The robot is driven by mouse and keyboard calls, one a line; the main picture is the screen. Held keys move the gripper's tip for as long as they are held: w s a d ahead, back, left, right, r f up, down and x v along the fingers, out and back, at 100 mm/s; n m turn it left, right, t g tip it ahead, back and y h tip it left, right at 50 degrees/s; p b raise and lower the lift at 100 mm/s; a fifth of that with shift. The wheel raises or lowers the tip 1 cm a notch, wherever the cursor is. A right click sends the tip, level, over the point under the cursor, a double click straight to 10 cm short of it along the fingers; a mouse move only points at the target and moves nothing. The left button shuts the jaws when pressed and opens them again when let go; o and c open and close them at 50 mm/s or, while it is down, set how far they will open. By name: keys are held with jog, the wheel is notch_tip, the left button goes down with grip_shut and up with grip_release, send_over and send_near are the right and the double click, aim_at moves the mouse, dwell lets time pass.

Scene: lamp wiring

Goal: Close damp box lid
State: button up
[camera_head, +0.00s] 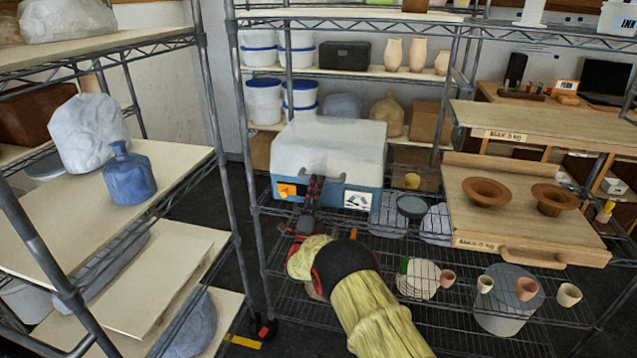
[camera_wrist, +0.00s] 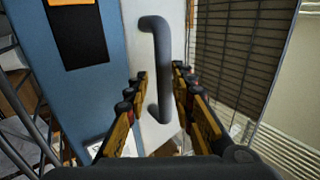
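The damp box (camera_head: 367,183) is a blue box on the middle wire shelf, with an orange label and a white card on its front. Its white lid (camera_head: 345,140) lies over the top of the box; I cannot tell whether it is fully seated. The lid's dark bar handle (camera_wrist: 154,40) shows in the wrist view on the white front. My gripper (camera_head: 314,184) is in front of the box at the handle. In the wrist view the fingers of my gripper (camera_wrist: 159,75) are apart, one on each side of the handle's lower part. Contact is unclear.
A dark bowl (camera_head: 411,206) stands right of the box. A wooden board with two brown dishes (camera_head: 486,191) is further right. Small pots (camera_head: 526,289) and stacked plates (camera_head: 421,277) are on the shelf below. A rack post (camera_head: 213,120) stands to the left.

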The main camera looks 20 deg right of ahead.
jog(key=v, duration=1)
